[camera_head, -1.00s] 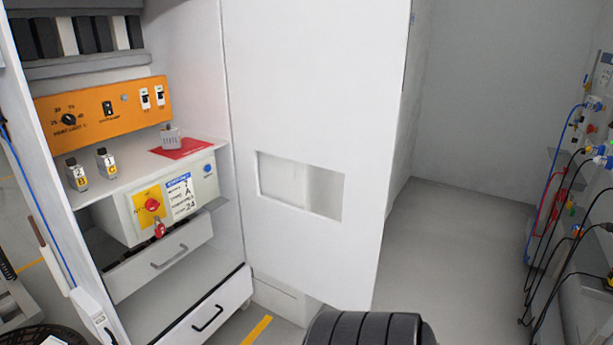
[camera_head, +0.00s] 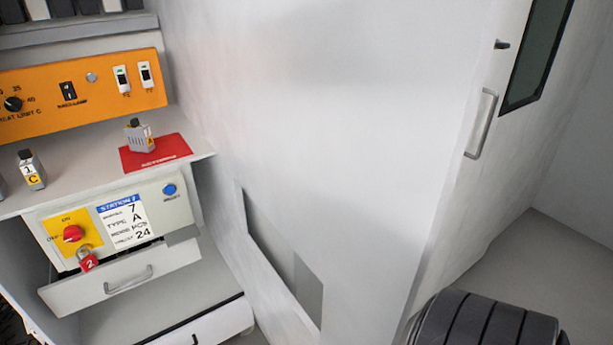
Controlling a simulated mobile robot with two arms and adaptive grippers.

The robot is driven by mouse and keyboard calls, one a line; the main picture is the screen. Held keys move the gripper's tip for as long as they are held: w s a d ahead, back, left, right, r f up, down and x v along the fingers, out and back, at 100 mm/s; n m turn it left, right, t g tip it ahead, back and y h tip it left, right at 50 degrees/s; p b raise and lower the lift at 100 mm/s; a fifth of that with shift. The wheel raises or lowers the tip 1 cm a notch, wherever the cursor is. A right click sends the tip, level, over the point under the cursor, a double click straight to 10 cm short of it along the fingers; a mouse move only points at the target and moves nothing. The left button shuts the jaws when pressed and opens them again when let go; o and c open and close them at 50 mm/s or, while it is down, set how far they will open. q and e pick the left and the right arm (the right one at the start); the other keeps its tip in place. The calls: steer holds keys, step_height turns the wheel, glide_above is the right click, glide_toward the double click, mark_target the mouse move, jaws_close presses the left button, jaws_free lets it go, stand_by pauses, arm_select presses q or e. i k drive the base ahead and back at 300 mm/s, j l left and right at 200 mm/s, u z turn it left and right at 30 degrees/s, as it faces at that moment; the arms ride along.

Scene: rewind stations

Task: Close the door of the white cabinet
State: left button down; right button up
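The white cabinet (camera_head: 178,95) stands open at the left of the head view, with its shelf and equipment showing. A large white door panel (camera_head: 320,110) fills the middle and stands swung out from the cabinet. A rectangular recess (camera_head: 285,255) shows low on it, seen at a steep angle. A metal bar handle (camera_head: 485,125) and a dark window (camera_head: 540,50) show on a white face just right of the panel's edge; I cannot tell for sure whether that face belongs to the same door.
An orange control panel (camera_head: 85,92), a red mat (camera_head: 155,152) with a small grey device (camera_head: 138,136) and a station box (camera_head: 180,205) are inside. Below, a drawer (camera_head: 125,283) stands partly out.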

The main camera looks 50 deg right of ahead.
mark_target(347, 124)
steer(key=k+l, duration=0.1)
steer(key=l, duration=0.9)
steer(key=k+l, duration=0.1)
steer(key=l, duration=0.85)
